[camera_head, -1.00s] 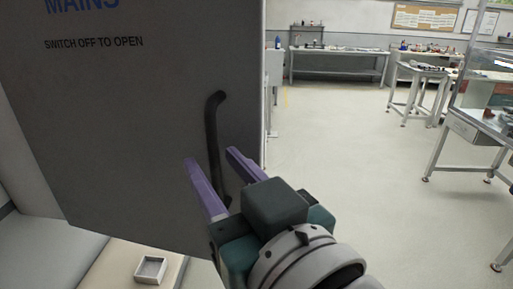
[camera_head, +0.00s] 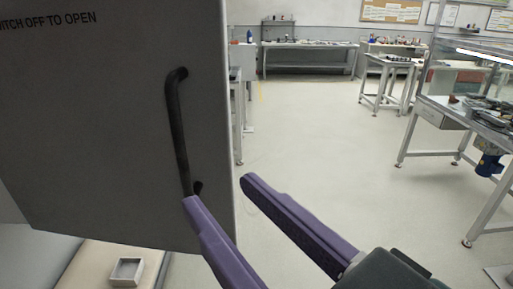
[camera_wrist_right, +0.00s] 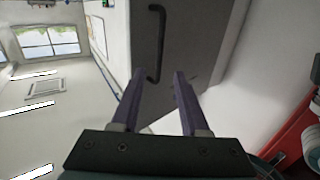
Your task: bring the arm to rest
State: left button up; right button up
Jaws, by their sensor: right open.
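My right gripper (camera_head: 216,189) has two purple fingers spread apart, with nothing between them. In the head view it is at the lower middle, near the right edge of a grey cabinet door (camera_head: 90,130). The door's black bar handle (camera_head: 177,125) is just beyond the left fingertip; whether they touch I cannot tell. My left gripper is out of view.
A small white tray (camera_head: 126,271) sits on a surface below the door. Open floor (camera_head: 310,140) lies right of the door. Metal workbenches (camera_head: 310,45) stand at the back, and another bench (camera_head: 440,112) with items stands at the right.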

jog(key=s+d+f+m+g+h, duration=0.1)
jog(key=d+f+m+g+h, duration=0.2)
jog(key=d+f+g+h, duration=0.55)
jog(key=s+d+f+m+g+h, duration=0.15)
jog(key=s+d+f, duration=0.35)
jog(key=s+d, duration=0.5)
notch_tip(320, 180, up, 23)
jog(key=d+p, duration=0.1)
jog(key=p, duration=2.2)
jog(key=shift+s+d+m+g+h+p, duration=0.3)
jog(key=shift+s+d+m+h+p, duration=0.05)
jog(key=shift+m+h, duration=0.1)
jog(key=shift+r, duration=0.1)
